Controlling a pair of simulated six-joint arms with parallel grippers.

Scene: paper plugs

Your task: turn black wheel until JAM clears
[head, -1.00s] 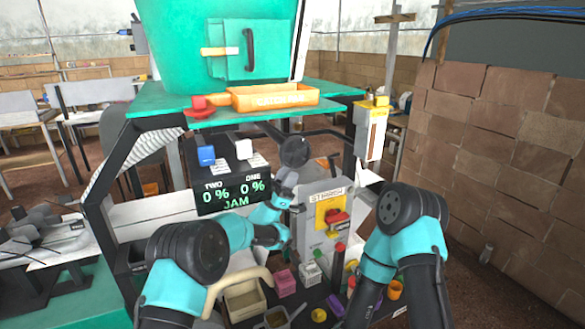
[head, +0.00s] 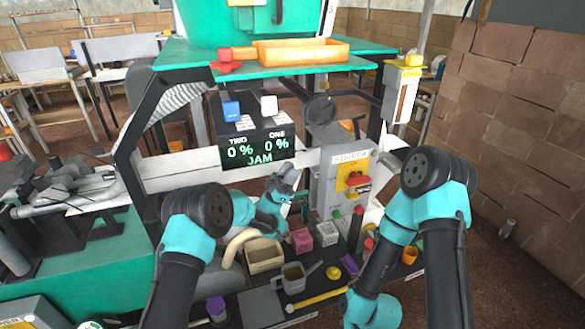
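The black wheel (head: 320,108) sits on the machine's frame, right of the dark display and under the teal shelf. The display (head: 258,148) shows TWO 0 %, ONE 0 % and JAM in green. My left gripper (head: 288,180) is below and left of the wheel, apart from it, in front of the machine. It is small and partly turned away, so I cannot tell whether its fingers are open. My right arm comes in on the right and bends down to the lower edge; its gripper does not show.
A grey STARCH box (head: 346,180) with a red knob on a yellow plate stands right of my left gripper. A beige bin (head: 264,256), a pink box (head: 302,240) and a grey jug (head: 294,277) sit below. An orange tray (head: 300,51) lies on the teal shelf. A brick wall (head: 530,130) closes the right.

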